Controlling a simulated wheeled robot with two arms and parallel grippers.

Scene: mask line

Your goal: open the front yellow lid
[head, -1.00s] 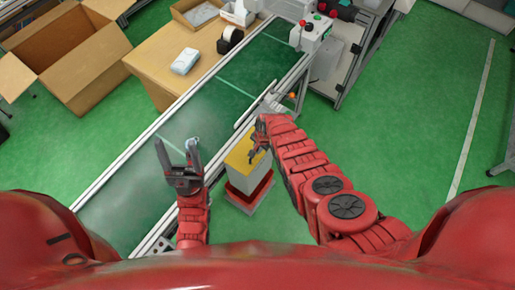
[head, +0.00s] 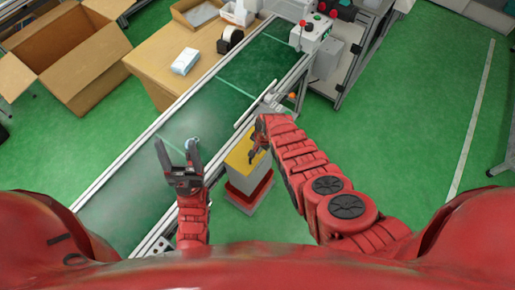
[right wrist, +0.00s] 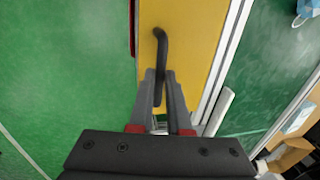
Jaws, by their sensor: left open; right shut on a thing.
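The yellow lid (head: 240,157) tops a grey box with a red band (head: 247,190), standing beside the conveyor. In the right wrist view the yellow lid (right wrist: 190,50) fills the upper middle and carries a dark bent handle (right wrist: 161,60). My right gripper (head: 255,150) is over the lid. In the right wrist view its fingers (right wrist: 165,100) are shut around the lower part of the handle. The lid lies on the box, with no clear gap visible. My left gripper (head: 177,150) is open and empty above the conveyor belt.
The green conveyor (head: 140,170) runs diagonally left of the box. Beyond it are a wooden table (head: 165,62) with a white packet (head: 185,61) and a large open cardboard box (head: 65,58). A machine (head: 325,62) stands at the conveyor's far end. Green floor is clear on the right.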

